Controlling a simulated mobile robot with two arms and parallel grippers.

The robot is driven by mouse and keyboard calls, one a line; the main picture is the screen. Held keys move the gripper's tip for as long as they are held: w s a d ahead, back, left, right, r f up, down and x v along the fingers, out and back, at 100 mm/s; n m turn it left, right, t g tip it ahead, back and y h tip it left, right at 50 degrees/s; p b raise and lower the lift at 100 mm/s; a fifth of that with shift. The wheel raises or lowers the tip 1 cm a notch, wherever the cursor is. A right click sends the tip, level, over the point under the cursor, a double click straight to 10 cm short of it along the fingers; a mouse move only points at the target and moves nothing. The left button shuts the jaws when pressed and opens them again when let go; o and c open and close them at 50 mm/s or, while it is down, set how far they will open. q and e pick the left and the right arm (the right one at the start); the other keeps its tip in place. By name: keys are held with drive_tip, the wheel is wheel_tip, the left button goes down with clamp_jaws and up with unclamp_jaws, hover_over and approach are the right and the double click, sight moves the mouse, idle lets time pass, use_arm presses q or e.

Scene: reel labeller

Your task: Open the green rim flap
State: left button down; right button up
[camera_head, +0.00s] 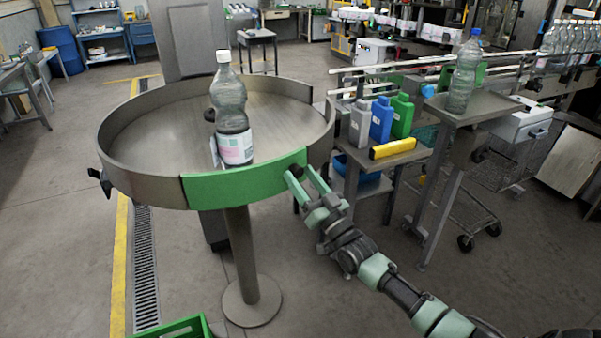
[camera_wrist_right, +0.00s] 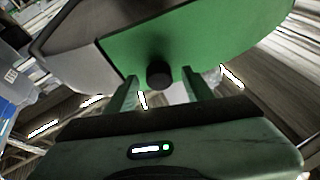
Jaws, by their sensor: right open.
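The green rim flap (camera_head: 240,182) is a curved panel in the near side of the round table's grey rim. It lies in line with the rim and looks closed. A dark round knob (camera_wrist_right: 159,75) sticks out from the flap in the right wrist view; in the head view it shows near the flap's right end (camera_head: 296,171). My right gripper (camera_head: 300,185) is at the knob, its fingers open (camera_wrist_right: 160,86) on either side of it, with gaps visible. A labelled bottle (camera_head: 232,110) stands on the round table behind the flap. My left gripper is not in view.
The round table (camera_head: 165,115) stands on one post. To its right, a small table holds grey, blue and green jugs (camera_head: 381,118) and a yellow item (camera_head: 392,148). Another bottle (camera_head: 465,75) stands on a raised stand. A green crate (camera_head: 185,328) sits at the bottom.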

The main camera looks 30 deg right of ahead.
drive_tip(key=shift+w+r, duration=0.1)
drive_tip(key=shift+w, duration=0.3)
clamp_jaws()
idle(1.2)
